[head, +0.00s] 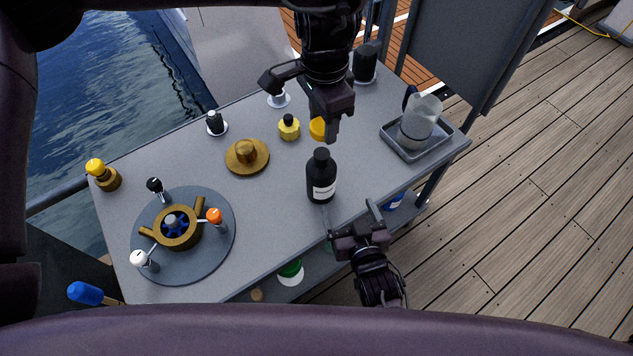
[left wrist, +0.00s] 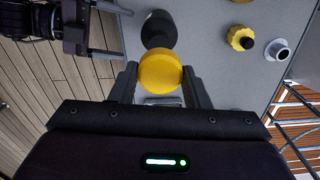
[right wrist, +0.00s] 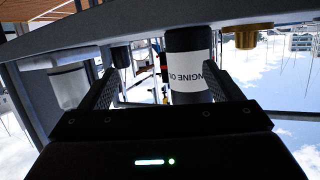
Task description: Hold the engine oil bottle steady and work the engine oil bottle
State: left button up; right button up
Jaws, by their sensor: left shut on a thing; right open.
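The engine oil bottle (head: 321,178), black with a white label, stands upright near the front edge of the table. My left gripper (head: 325,122) is shut on a round yellow cap (head: 317,128), above and behind the bottle. In the left wrist view the yellow cap (left wrist: 160,72) sits between the fingers and the dark bottle (left wrist: 158,30) shows beyond it. My right gripper (head: 350,222) is open, low at the table's front edge. In the right wrist view the bottle's label (right wrist: 190,72) shows upside down between the spread fingers, apart from them.
A grey tray (head: 448,145) with a clear jug (head: 420,118) stands at the right. A brass flanged part (head: 247,156) and a yellow knob (head: 289,127) lie left of the bottle. A round plate (head: 222,262) with a brass wheel (head: 177,240) fills the left end.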

aim_at(322, 153)
pick_arm(q)
jog(key=shift+s+r+n, duration=0.1)
jog(key=shift+n, duration=0.6)
pick_arm(e)
jog(key=s+t+y, duration=0.1)
jog(key=s+a+r+n, duration=0.1)
jog(key=s+a+t+y, duration=0.1)
jog(key=s, duration=0.1)
jog(key=shift+r+n+t+y, duration=0.15)
jog(key=shift+n+t+y, duration=0.15)
jog(key=x, duration=1.2)
jog(key=shift+c, duration=0.5)
jog(key=c, duration=1.4)
pick_arm(q)
jog(key=shift+f, duration=2.5)
pick_arm(e)
jog(key=shift+o, duration=0.2)
pick_arm(q)
jog(key=shift+f, duration=0.85)
